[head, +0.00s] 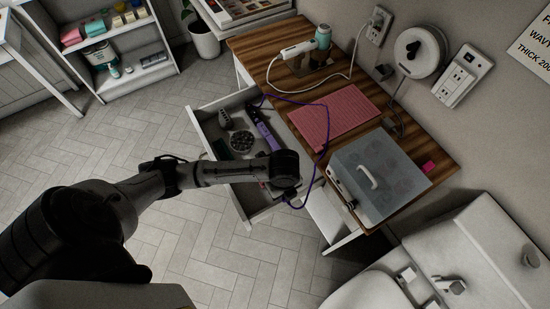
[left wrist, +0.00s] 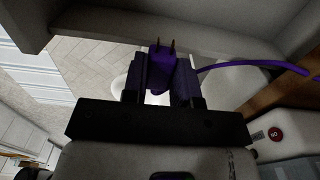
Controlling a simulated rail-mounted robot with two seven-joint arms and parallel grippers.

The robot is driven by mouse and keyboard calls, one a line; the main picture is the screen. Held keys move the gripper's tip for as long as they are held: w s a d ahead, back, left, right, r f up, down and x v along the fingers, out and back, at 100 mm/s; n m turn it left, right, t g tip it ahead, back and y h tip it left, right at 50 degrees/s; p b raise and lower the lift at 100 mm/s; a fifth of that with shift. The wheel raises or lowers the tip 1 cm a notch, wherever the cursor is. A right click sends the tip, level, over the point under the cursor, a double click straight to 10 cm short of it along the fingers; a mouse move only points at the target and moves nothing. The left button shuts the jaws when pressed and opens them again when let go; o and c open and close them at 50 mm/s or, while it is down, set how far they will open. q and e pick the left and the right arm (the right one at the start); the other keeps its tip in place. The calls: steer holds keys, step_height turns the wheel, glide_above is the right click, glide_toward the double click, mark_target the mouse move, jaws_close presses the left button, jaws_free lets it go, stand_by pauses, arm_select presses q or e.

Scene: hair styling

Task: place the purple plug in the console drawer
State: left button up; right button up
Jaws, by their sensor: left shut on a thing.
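The purple plug (left wrist: 159,66) is between the two fingers of my left gripper (left wrist: 160,78), its two metal prongs pointing away from the wrist. In the head view my left gripper (head: 287,190) is over the right end of the open console drawer (head: 225,101), and my own arm hides the plug there. The purple cord (head: 322,150) runs from the gripper up over the tabletop edge and loops back to a purple styling tool (head: 265,136) lying in the drawer. My right gripper is not in view.
The drawer also holds a dark brush (head: 224,118) and a round grey item (head: 242,141). On the wooden console top (head: 262,55) are a pink mat (head: 335,117), a grey box with a handle (head: 385,175) and a white styling tool (head: 298,49). Open floor lies left of the drawer.

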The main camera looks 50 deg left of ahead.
arm_select(q)
steer(key=w+a+f, duration=0.2)
steer(key=w, duration=0.1)
steer(key=w+a+f, duration=0.1)
steer(key=w+f, duration=0.1)
steer(key=w, duration=0.1)
steer(key=w+a+f+p, duration=0.1)
steer(key=w+a+f, duration=0.1)
steer(key=shift+w+a+f, duration=0.15)
steer(key=shift+w+a, duration=0.2)
steer(key=shift+w, duration=0.05)
steer(key=shift+f, duration=1.95)
steer(key=shift+f, duration=0.25)
steer(key=o, duration=0.9)
steer(key=shift+r, duration=0.1)
